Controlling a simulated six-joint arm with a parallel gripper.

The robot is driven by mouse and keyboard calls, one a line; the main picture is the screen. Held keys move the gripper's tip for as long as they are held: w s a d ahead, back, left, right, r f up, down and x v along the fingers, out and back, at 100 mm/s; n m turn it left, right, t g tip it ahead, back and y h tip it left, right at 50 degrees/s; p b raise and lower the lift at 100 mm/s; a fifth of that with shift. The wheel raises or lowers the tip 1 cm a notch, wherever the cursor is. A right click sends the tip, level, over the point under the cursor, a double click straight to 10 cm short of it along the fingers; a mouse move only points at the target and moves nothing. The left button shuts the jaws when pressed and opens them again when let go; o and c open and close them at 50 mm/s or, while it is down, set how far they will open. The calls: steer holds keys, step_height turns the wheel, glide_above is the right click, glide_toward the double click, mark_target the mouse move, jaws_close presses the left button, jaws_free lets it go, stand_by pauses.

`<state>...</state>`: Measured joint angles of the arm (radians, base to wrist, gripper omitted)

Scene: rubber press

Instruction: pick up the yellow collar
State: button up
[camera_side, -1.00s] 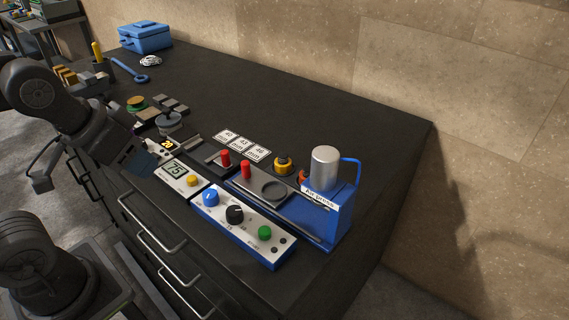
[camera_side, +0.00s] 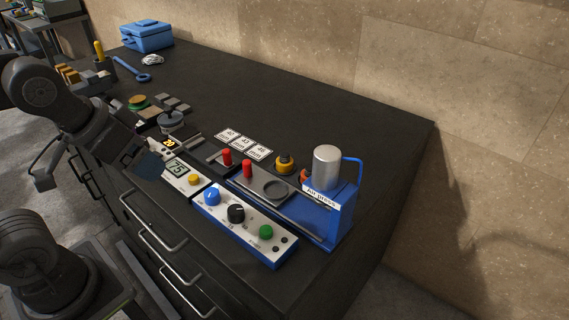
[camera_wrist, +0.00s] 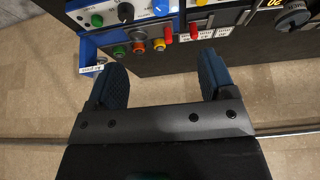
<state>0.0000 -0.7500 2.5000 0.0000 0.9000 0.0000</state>
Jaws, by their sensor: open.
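A yellow collar (camera_side: 285,164) with a dark centre stands on the dark bench, behind the red-handled plate and left of the blue air press. In the wrist view, the yellow collar (camera_wrist: 159,45) shows small near the top centre, next to a red handle. My gripper (camera_side: 150,166) is at the left front of the bench in the side view, well apart from the collar. In the wrist view, its two dark blue fingers (camera_wrist: 164,78) stand wide apart with nothing between them.
The blue air press (camera_side: 340,208) with a silver cylinder stands right of the collar. A control box (camera_side: 238,225) with knobs runs along the front. Number cards (camera_side: 243,142) lie left of the collar. The bench behind is clear towards the wall.

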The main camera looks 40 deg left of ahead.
steer(key=shift+r, duration=0.1)
steer(key=w+r+m+g, duration=0.1)
steer(key=w+r+m, duration=0.35)
steer(key=w, duration=0.35)
steer(key=m+g, duration=0.5)
steer(key=m, duration=0.9)
glide_above(285, 154)
step_height(285, 154, down, 10)
steer(key=shift+n, duration=0.25)
step_height(285, 154, down, 13)
steer(key=c, duration=1.1)
steer(key=shift+r, duration=0.1)
steer(key=shift+c, duration=0.2)
